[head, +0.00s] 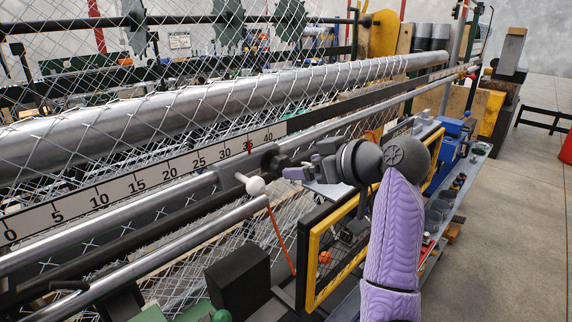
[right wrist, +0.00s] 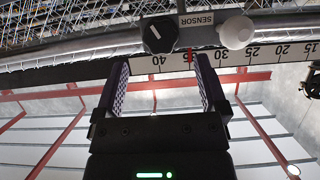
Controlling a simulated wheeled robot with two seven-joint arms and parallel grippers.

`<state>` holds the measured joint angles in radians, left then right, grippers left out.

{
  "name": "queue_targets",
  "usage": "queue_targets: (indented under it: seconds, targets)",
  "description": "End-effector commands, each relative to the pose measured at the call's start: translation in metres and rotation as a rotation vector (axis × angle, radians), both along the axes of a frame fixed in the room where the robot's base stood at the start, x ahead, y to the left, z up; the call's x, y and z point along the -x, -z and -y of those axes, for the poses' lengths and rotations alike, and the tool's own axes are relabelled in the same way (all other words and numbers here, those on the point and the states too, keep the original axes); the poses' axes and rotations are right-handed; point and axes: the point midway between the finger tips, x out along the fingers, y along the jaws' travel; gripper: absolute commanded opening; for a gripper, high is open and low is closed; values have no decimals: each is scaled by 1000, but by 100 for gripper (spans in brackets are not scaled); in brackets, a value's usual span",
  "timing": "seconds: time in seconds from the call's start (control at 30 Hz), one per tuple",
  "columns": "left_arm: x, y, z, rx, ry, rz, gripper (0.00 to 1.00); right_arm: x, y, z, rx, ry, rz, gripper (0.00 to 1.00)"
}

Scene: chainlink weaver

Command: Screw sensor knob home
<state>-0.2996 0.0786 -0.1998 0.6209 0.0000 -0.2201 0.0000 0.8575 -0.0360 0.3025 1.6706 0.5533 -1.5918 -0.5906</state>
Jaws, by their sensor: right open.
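The sensor carriage (head: 240,168) is a dark block on the rail beside the white scale, with a red pointer near 35. A white ball knob (head: 255,186) sticks out from it; it also shows in the right wrist view (right wrist: 237,32). Beside it there is a black knob (right wrist: 160,36) with a white line, next to the label SENSOR (right wrist: 196,19). My right gripper (head: 293,172) is just right of the carriage. In the right wrist view its open, empty fingers (right wrist: 161,66) point at the black knob, which lies beyond the tips. My left gripper is out of view.
The numbered scale (head: 120,187) and steel rails run along the machine under the mesh-wrapped roller (head: 190,110). A yellow-framed panel (head: 315,270) stands below my right arm. A black block (head: 238,280) stands at the lower front. Open floor lies right.

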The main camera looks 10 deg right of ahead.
Motion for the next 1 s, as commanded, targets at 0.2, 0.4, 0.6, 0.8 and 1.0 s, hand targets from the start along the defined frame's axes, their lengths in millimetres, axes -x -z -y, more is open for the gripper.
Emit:
queue_targets:
  seconds: [0.2,0.4,0.6,0.8,1.0]
  targets:
    - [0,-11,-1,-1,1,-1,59,-32,14,-22,-1,-1,-3,92]
    - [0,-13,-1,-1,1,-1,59,-45,22,-30,2,1,-2,92]
    - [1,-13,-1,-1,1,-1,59,-45,23,-30,3,2,-1,92]
    - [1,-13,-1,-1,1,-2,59,-45,23,-30,3,1,-1,58]
    - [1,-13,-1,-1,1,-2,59,-45,23,-30,2,3,-1,16]
